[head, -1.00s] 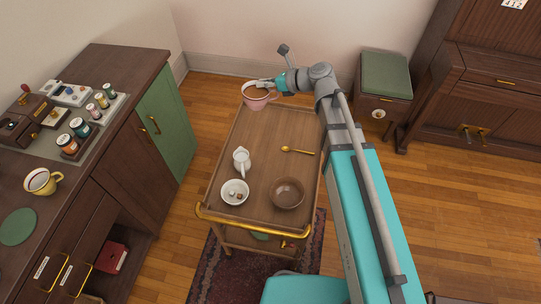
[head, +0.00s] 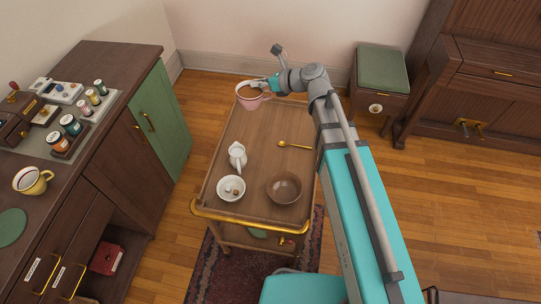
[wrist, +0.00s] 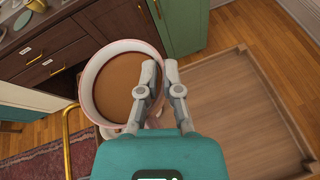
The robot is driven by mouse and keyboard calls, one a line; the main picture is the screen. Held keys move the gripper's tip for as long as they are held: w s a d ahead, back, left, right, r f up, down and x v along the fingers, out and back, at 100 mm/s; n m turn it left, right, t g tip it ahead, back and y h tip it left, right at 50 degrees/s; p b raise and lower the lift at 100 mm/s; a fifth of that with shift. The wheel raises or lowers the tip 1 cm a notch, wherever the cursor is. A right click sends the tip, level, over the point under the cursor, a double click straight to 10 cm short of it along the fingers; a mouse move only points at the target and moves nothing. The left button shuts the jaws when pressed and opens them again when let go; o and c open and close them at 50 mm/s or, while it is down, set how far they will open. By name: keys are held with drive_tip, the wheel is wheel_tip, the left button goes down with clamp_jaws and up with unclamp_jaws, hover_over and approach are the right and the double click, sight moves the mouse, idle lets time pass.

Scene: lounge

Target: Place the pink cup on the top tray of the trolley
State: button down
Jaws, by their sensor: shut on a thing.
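The pink cup (head: 250,102) is held by my gripper (head: 268,84) at the far left corner of the trolley's top tray (head: 262,165). The wooden tray (wrist: 235,110) fills the right of the wrist view.
On the tray stand a white jug (head: 237,156), a white bowl (head: 231,188), a brown bowl (head: 284,187) and a gold spoon (head: 294,145). The tray's far half is mostly clear. A dark cabinet (head: 120,60) stands at left, a green-topped stool (head: 382,75) behind right.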

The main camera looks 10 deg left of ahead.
wheel_tip(320, 180, down, 13)
drive_tip(key=w+d+m+t+h+b, duration=0.1)
drive_tip(key=d+m+t+b, duration=0.1)
drive_tip(key=b, duration=1)
drive_tip(key=shift+m+t, duration=0.6)
drive_tip(key=shift+t, duration=0.4)
drive_tip(key=shift+f, duration=0.1)
drive_tip(key=b, duration=0.9)
hover_over(272, 120)
wheel_tip(272, 120, down, 9)
drive_tip(key=shift+s+d, duration=0.15)
drive_tip(key=shift+s, duration=0.2)
drive_tip(key=shift+f, duration=0.15)
drive_tip(key=shift+w+f+b, duration=0.4)
drive_tip(key=shift+f+b, duration=0.05)
drive_tip(key=shift+b, duration=0.15)
drive_tip(key=shift+f+b, duration=1.45)
